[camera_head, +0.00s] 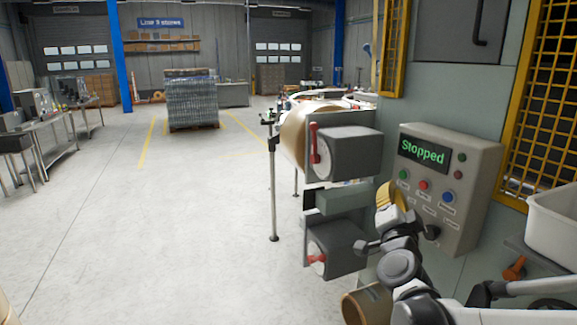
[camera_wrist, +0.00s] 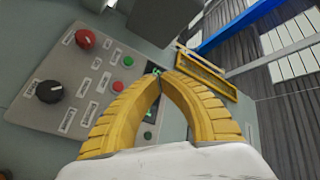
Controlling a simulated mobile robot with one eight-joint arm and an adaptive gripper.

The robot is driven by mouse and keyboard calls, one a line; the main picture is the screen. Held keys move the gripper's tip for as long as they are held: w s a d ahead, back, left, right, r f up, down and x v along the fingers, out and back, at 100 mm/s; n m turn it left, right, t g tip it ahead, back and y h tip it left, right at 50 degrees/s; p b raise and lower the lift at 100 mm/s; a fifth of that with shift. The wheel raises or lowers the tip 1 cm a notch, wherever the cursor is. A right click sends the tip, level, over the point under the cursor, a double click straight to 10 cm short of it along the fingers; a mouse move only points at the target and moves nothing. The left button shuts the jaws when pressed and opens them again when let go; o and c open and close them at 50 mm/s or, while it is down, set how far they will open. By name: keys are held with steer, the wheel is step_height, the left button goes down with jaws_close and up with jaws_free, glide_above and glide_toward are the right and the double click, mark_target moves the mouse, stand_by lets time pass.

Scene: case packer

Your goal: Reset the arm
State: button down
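My arm (camera_head: 400,264) reaches up from the lower right in the head view. My gripper (camera_head: 390,197) is in front of the left side of a grey control panel (camera_head: 474,212). In the wrist view my gripper (camera_wrist: 161,76) shows two yellow ribbed fingers whose tips meet, with nothing held between them. The panel (camera_wrist: 58,68) lies behind the fingers, and its display is partly hidden by them. In the head view the display (camera_head: 423,153) reads "Stopped" in green. I cannot tell whether the fingers touch the panel.
Grey units with red handles (camera_head: 345,155) and a brown roll (camera_head: 294,135) stand left of the panel. A white bin (camera_head: 553,222) and yellow mesh guard (camera_head: 545,95) are at right. Open floor (camera_head: 150,230) lies left, with a wrapped pallet (camera_head: 192,102) beyond.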

steer(key=s+a+f+n+g+y, duration=0.5)
steer(key=s+a+f+n+y, duration=0.2)
steer(key=s+a+n, duration=0.3)
steer(key=s+d+f+n+g, duration=0.1)
steer(key=s+f+g, duration=0.2)
steer(key=s+f, duration=0.3)
steer(key=s+f+n+g+h+b, duration=0.1)
steer(key=s+f+g, duration=0.2)
steer(key=s, duration=0.8)
step_height(320, 180, down, 3)
steer(key=shift+s+d+r+n+g+h, duration=0.1)
steer(key=shift+s+d+n+g+h, duration=0.1)
steer(key=shift+d+n+g+h, duration=0.15)
